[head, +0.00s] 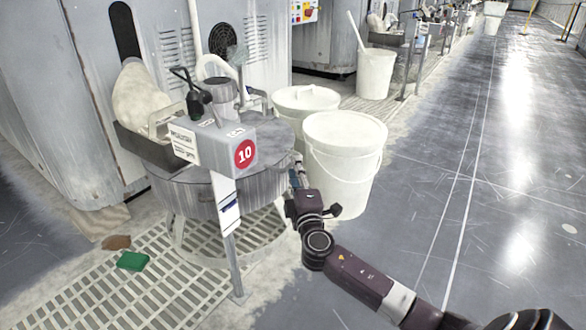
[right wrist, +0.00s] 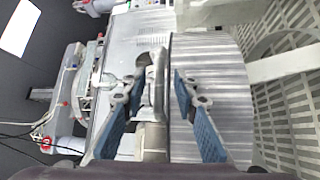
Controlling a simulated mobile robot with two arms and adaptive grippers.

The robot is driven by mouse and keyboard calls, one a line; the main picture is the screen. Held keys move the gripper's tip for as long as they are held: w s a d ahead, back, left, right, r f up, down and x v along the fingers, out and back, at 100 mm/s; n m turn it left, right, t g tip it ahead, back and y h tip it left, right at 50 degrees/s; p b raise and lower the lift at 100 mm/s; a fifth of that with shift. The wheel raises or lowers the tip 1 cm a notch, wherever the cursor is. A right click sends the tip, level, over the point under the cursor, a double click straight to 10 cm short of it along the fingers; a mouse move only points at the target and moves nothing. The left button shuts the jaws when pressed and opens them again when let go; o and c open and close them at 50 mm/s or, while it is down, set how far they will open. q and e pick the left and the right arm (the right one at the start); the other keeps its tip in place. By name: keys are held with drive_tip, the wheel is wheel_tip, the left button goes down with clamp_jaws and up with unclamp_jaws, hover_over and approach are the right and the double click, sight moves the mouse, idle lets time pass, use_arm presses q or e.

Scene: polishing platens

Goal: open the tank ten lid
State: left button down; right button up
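Tank ten (head: 185,197) is a round grey metal tank on a low stand, with a red "10" sign (head: 245,154) on a post in front. Its lid (head: 272,138) lies flat on top, partly hidden by the sign and fittings. My right gripper (head: 295,168) is at the tank's right side, by the rim. In the right wrist view, its two blue-padded fingers (right wrist: 158,84) are spread apart. A light metal piece (right wrist: 153,110) at the rim lies between them, with gaps visible. The streaked tank wall (right wrist: 215,60) fills the right of that view. My left gripper is not in view.
Two white buckets (head: 343,165) (head: 305,98) stand close to the tank's right, next to my right arm. A green block (head: 132,261) and a brown piece (head: 116,242) lie on the floor at left. The grey aisle at right is clear.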

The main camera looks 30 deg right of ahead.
drive_tip(key=shift+b+x, duration=0.45)
drive_tip(key=shift+x, duration=1.1)
clamp_jaws()
